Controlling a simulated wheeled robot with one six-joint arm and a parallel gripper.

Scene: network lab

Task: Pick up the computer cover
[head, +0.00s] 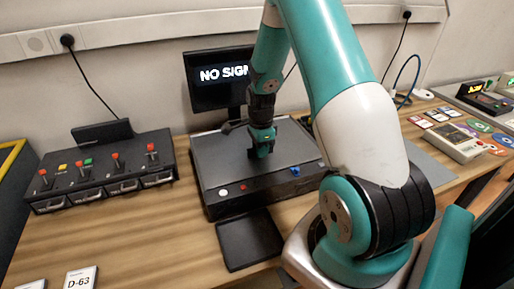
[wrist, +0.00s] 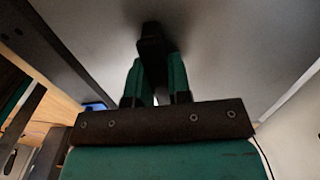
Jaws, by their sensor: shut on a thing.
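The computer cover (head: 220,160) is a flat grey plate on top of the dark computer case (head: 262,195) in the middle of the table. My gripper (head: 262,152) points down at the middle of the cover. In the wrist view, the fingers of my gripper (wrist: 154,78) are shut on a small black handle (wrist: 152,42) that stands on the grey cover (wrist: 225,50). The cover looks flat and level with the case; I cannot tell whether any gap lies beneath it.
A monitor (head: 216,92) reading "NO SIG..." stands behind the case. A black switch box (head: 100,185) with red levers is at left. A dark flat pad (head: 249,240) lies in front. A handheld device (head: 452,142) and cards are at right.

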